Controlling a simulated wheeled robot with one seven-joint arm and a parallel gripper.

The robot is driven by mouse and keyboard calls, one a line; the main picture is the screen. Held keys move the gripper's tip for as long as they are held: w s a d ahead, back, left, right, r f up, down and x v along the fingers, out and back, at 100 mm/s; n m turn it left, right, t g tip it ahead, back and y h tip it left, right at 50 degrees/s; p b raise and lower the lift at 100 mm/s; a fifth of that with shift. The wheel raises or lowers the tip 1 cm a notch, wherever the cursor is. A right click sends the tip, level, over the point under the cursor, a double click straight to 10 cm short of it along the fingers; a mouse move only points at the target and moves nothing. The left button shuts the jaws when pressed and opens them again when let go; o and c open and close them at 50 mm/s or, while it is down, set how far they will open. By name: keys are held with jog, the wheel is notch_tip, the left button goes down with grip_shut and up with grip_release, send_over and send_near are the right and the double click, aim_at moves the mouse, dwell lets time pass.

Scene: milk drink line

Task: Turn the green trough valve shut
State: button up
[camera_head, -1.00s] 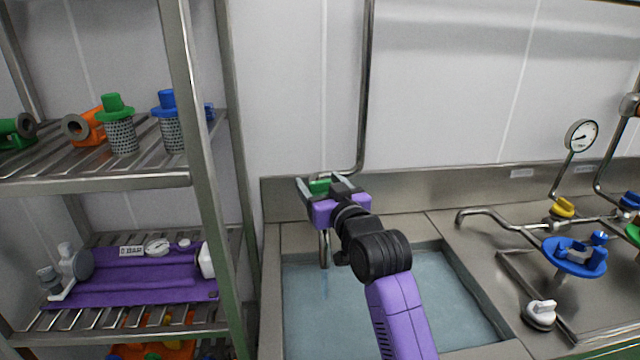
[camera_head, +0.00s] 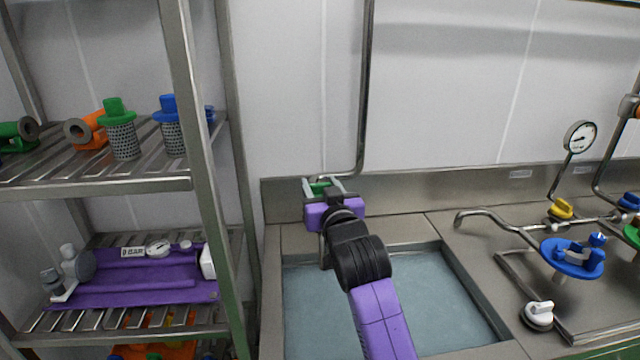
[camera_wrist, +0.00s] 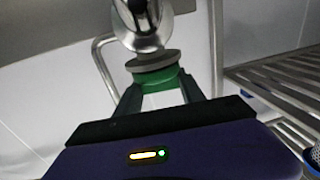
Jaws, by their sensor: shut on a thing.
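The green trough valve (camera_head: 319,190) sits on the pipe above the back edge of the water-filled trough (camera_head: 466,284). My gripper (camera_head: 322,184) reaches it from the front, with one finger on each side. In the wrist view the green handle (camera_wrist: 160,80) lies between the two fingers, and my gripper (camera_wrist: 160,92) is shut on it. The metal spout (camera_head: 324,252) hangs below, partly hidden by my wrist. No water stream shows under the spout now.
A metal rack (camera_head: 215,200) with filters, fittings and a purple tray stands close on the left. On the right are a curved tap (camera_head: 490,213), a blue wheel fitting (camera_head: 573,262), a white knob (camera_head: 538,314) and a gauge (camera_head: 579,137).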

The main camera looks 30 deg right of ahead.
jog(key=shift+a+f+m+h+b, duration=0.15)
jog(key=shift+m+h+b, duration=0.3)
jog(key=shift+h, duration=0.15)
jog(key=shift+m+g+h, duration=0.25)
jog(key=shift+g+h, duration=0.05)
jog(key=shift+h, duration=0.1)
jog(key=o, duration=1.4)
jog(key=shift+c, duration=0.2)
jog(key=b+v, duration=0.1)
jog(key=v, duration=0.6)
jog(key=shift+s, duration=0.3)
